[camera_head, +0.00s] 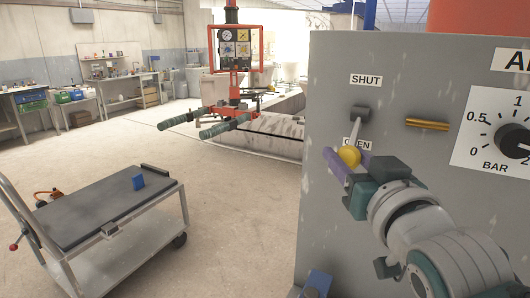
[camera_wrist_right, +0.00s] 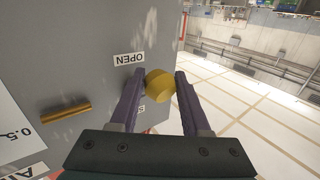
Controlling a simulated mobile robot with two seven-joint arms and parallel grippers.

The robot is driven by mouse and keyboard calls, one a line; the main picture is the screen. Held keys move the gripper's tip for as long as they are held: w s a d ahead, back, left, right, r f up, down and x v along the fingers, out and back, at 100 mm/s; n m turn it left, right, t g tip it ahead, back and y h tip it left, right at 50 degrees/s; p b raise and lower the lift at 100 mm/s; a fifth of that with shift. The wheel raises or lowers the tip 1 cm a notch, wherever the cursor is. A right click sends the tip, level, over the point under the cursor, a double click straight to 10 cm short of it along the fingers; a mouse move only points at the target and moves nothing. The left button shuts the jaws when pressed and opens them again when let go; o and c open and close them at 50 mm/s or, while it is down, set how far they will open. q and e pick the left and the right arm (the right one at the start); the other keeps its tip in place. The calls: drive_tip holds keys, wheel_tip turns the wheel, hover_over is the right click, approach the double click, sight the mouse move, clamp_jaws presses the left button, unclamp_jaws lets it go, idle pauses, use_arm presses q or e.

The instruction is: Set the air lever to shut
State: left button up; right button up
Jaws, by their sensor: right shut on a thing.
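The air lever is on the grey panel (camera_head: 330,215), with a dark pivot block (camera_head: 361,113), a pale rod and a yellow knob (camera_head: 349,157). The rod points down from the pivot, so the knob lies at the OPEN label (camera_head: 363,145) and partly covers it. The SHUT label (camera_head: 366,80) is above the pivot. My right gripper (camera_head: 345,161) is shut on the yellow knob. The wrist view shows the knob (camera_wrist_right: 161,84) between the purple fingers, with the OPEN label (camera_wrist_right: 129,59) upside down beside it. My left gripper is out of view.
A brass bar (camera_head: 427,125) and a pressure gauge (camera_head: 497,130) are on the panel right of the lever. A grey cart (camera_head: 105,208) with a small blue block (camera_head: 138,183) stands at the left. Open floor lies between cart and panel.

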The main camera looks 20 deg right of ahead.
clamp_jaws()
idle(0.7)
